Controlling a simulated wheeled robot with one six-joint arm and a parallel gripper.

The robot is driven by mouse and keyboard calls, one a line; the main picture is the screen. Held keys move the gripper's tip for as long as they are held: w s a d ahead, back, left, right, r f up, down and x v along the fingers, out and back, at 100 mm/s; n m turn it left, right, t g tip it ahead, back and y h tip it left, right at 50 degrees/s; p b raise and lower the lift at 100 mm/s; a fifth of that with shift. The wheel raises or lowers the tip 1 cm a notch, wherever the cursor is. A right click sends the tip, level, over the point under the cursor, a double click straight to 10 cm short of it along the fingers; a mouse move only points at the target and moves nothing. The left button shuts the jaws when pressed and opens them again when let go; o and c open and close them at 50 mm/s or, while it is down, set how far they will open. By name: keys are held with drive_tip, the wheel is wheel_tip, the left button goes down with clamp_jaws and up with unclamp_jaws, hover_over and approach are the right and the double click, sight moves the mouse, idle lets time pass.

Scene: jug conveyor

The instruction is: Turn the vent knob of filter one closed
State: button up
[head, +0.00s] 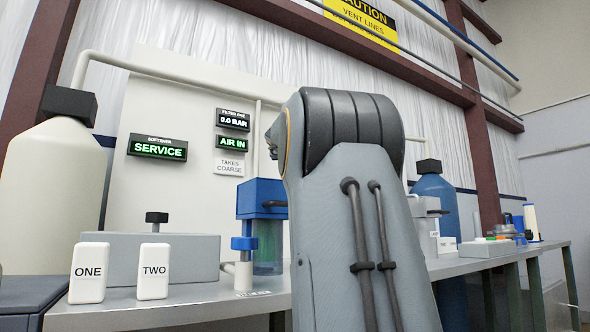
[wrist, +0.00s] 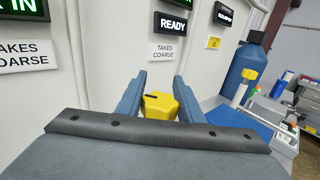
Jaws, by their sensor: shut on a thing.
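In the wrist view, my gripper (wrist: 159,80) has its two blue-grey fingers shut on the sides of a yellow knob (wrist: 160,107). A short dark mark on the knob's top points roughly left. The knob's lower part is hidden behind the dark gripper edge. In the head view, the filter with the blue head (head: 262,197) and greenish clear bowl stands left of my arm, below the FILTER ONE display (head: 233,119) reading 0.0 BAR and the AIR IN sign (head: 232,142). My arm hides the gripper and the knob there. I cannot tell which filter the knob belongs to.
A READY display (wrist: 173,24) is on the wall beyond the knob. A blue bottle (wrist: 242,80) stands to the right. In the head view, white ONE (head: 88,273) and TWO (head: 154,271) blocks stand at the front left of the grey bench (head: 215,305).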

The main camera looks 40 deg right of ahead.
drive_tip(key=shift+w+f, duration=0.2)
drive_tip(key=shift+f, duration=0.1)
drive_tip(key=s+m+g+h+p, duration=0.1)
drive_tip(key=m+g, duration=0.1)
drive_tip(key=g, duration=0.1)
drive_tip(key=m+g+h+p, duration=0.1)
drive_tip(key=m+g+p, duration=0.1)
drive_tip(key=m+g, duration=0.1)
drive_tip(key=s+m+g+h+p, duration=0.1)
drive_tip(key=m+g+p, duration=0.1)
drive_tip(key=g, duration=0.3)
drive_tip(key=shift+s+d+r+m+h, duration=0.3)
drive_tip(key=shift+s+d+r+m, duration=0.05)
drive_tip(key=shift+m, duration=0.05)
drive_tip(key=shift+s+g, duration=0.1)
drive_tip(key=shift+g, duration=0.3)
drive_tip(key=o, duration=1.1)
drive_tip(key=shift+a, duration=0.15)
